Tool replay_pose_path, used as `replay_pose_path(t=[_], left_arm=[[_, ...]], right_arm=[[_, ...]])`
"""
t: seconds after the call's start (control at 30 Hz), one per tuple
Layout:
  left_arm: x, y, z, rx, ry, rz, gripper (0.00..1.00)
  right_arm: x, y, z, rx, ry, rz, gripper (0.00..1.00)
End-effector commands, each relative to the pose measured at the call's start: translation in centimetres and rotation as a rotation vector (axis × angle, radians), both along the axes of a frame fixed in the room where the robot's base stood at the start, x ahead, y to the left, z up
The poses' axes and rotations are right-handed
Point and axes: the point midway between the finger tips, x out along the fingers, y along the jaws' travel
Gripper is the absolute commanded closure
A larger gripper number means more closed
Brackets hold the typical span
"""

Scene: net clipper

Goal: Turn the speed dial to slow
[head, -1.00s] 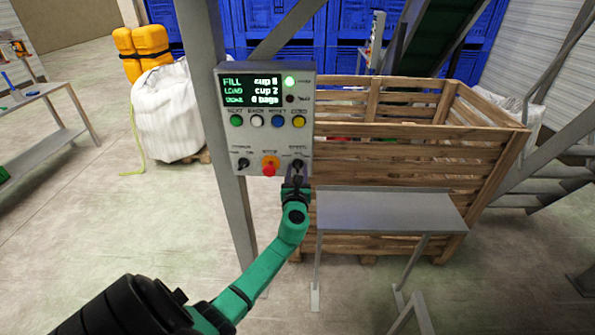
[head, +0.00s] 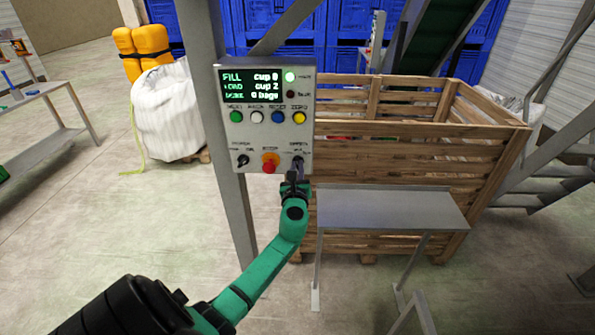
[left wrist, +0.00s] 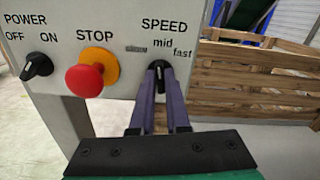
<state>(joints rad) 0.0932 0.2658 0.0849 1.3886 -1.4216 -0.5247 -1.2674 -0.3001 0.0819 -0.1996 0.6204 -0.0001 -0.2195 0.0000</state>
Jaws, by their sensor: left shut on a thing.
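The speed dial (left wrist: 160,70) is a black knob with a pale pointer mark at the lower right of the grey control panel (head: 265,140). Its pointer looks close to upright, near "mid"; "fast" is printed to the right. The label on the left is too blurred to read. My left gripper (left wrist: 160,92) has its two purple fingers shut on the dial from below, one on each side, partly hiding it. In the head view the left gripper (head: 298,168) reaches up to the panel's lower right corner. My right gripper is not in view.
The red stop button (left wrist: 85,82) on its yellow base is just left of the dial, with the power switch (left wrist: 38,66) further left. A grey metal table (head: 390,210) and a wooden crate (head: 420,140) stand right of the panel.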

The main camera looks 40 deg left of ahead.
Motion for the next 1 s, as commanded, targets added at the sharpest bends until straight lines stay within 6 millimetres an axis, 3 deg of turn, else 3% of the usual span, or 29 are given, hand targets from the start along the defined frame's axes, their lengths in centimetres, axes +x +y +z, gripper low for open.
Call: replay_pose_path(t=[0.5,1.0], left_arm=[[-0.1,0.1,-0.5,-0.338,-0.256,0.000,1.00],[-0.1,0.1,-0.4,-0.493,-0.370,0.000,1.00]], right_arm=[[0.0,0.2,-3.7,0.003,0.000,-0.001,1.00],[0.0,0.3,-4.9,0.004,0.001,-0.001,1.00]])
